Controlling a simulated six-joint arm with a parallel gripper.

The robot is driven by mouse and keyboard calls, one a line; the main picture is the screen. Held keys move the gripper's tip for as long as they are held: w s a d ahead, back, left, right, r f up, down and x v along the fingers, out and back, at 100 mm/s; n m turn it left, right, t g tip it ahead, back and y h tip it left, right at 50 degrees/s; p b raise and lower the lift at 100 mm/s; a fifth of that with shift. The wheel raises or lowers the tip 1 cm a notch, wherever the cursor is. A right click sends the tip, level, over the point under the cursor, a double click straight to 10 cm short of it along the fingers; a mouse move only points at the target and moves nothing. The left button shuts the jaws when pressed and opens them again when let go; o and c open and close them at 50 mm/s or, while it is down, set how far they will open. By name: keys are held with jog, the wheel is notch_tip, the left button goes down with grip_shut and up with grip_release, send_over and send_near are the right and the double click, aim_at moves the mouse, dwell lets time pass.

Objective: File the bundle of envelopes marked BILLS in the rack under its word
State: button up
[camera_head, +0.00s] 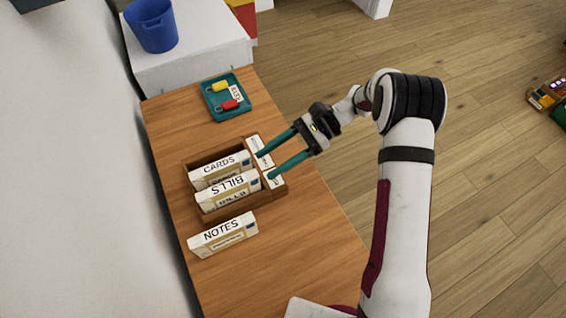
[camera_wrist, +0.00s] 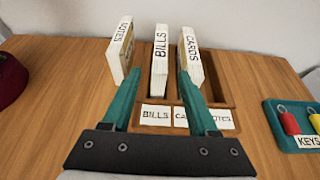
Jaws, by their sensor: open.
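The BILLS bundle (camera_head: 228,191) stands upright in the brown wooden rack (camera_head: 206,219). In the wrist view, the BILLS bundle (camera_wrist: 160,60) sits in the left slot, in line with the BILLS label (camera_wrist: 155,115). The CARDS bundle (camera_head: 219,169) stands in the middle slot; my finger partly covers its label (camera_wrist: 180,117). The right slot, by the NOTES label (camera_wrist: 219,119), looks empty. My gripper (camera_head: 264,165) is open and empty at the rack's label side. In the wrist view its teal fingers (camera_wrist: 159,72) lie left and right of the BILLS bundle's near end, touching nothing clearly.
The NOTES bundle (camera_head: 223,234) stands on the wooden table (camera_head: 270,270) outside the rack, beside the BILLS slot. A teal tray (camera_head: 227,97) with key tags lies beyond the rack. A blue bucket (camera_head: 153,25) stands on a white cabinet. The table's front is clear.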

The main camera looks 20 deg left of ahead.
jog(key=s+d+r+n+t+h, duration=0.1)
jog(key=s+d+r+t+h, duration=0.15)
jog(key=d+r, duration=0.4)
jog(key=s+d+r+n+t+h, duration=0.1)
jog(key=s+d+r+t+h, duration=0.1)
jog(key=s+d, duration=0.5)
jog(key=s+d+r+n+t+h, duration=0.1)
jog(key=s+d+r+t+h, duration=0.2)
jog(key=s+d, duration=0.4)
jog(key=shift+s+t, duration=0.85)
jog(key=shift+r, duration=0.1)
